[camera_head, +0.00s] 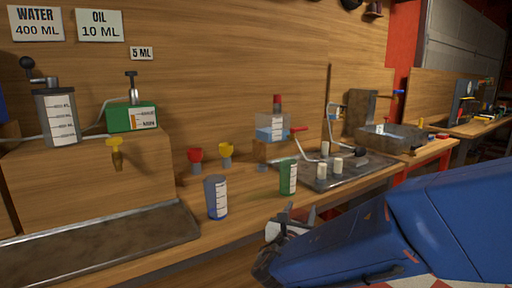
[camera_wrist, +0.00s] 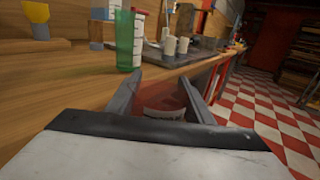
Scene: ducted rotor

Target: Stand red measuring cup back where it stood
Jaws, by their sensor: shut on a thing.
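My gripper (camera_head: 300,213) is in front of the bench edge, at the lower middle of the head view. In the wrist view my gripper (camera_wrist: 161,82) is shut on the red measuring cup (camera_wrist: 164,97), a see-through reddish cup with a pale label. The cup sits between the two fingers, partly hidden by the gripper body. I cannot make it out in the head view. The fingers appear apart from the bench top.
A green measuring cup (camera_head: 288,177) and a grey-blue one (camera_head: 216,197) stand upright on the bench near the front edge. Behind the green one are a metal tray (camera_head: 335,178) with several pale cylinders and a wooden block (camera_head: 267,151) bearing a blue-filled container.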

